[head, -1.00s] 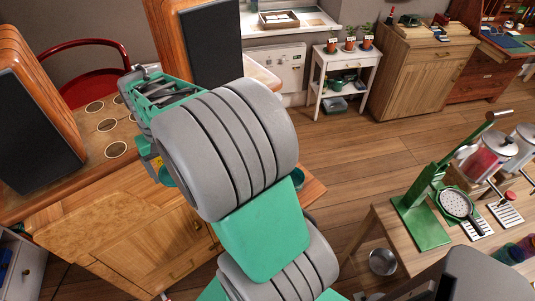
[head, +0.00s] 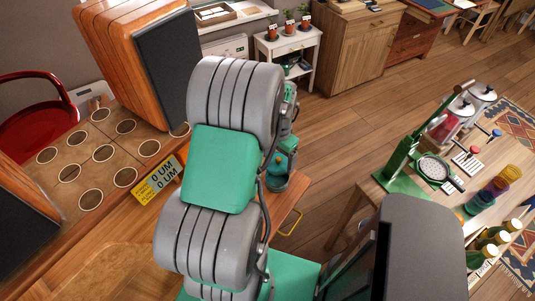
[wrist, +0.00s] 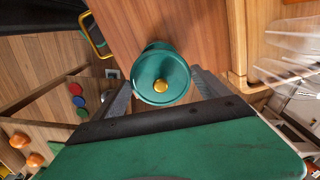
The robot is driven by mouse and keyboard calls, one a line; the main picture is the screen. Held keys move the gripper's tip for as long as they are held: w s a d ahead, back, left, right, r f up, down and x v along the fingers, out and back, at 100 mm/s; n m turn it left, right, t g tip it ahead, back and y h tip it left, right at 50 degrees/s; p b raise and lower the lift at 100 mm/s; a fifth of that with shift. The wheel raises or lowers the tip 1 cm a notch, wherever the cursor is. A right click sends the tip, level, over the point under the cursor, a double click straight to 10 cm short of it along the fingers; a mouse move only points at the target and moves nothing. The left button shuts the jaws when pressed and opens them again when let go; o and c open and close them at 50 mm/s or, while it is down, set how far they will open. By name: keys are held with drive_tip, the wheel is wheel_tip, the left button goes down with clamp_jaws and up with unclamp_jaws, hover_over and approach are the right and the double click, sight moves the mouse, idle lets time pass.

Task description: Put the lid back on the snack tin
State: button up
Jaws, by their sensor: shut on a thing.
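In the wrist view a round teal lid (wrist: 147,88) with a gold knob (wrist: 159,84) faces the camera. My gripper (wrist: 160,90) has one grey finger on each side of it and is shut on it. Behind the lid, part of the teal snack tin (wrist: 158,46) shows. In the head view the tin (head: 277,181) stands on a wooden ledge (head: 285,207), with my gripper (head: 285,148) pointing down just above it, partly hidden by my arm. Lid and tin line up closely; I cannot tell whether they touch.
A wooden box with a dark front (head: 150,60) stands on the counter left of my arm, beside a yellow sign (head: 158,180). A gold handle (head: 291,222) is below the ledge. A table (head: 480,200) with a green press (head: 405,150) stands right. Open floor (head: 345,125) lies beyond.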

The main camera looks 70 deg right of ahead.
drive_tip(key=shift+f+b, duration=2.25)
drive_tip(key=shift+f, duration=0.95)
drive_tip(key=shift+a, duration=0.15)
drive_tip(key=shift+f, duration=0.15)
drive_tip(key=o, duration=1.2)
drive_tip(key=shift+c, duration=0.2)
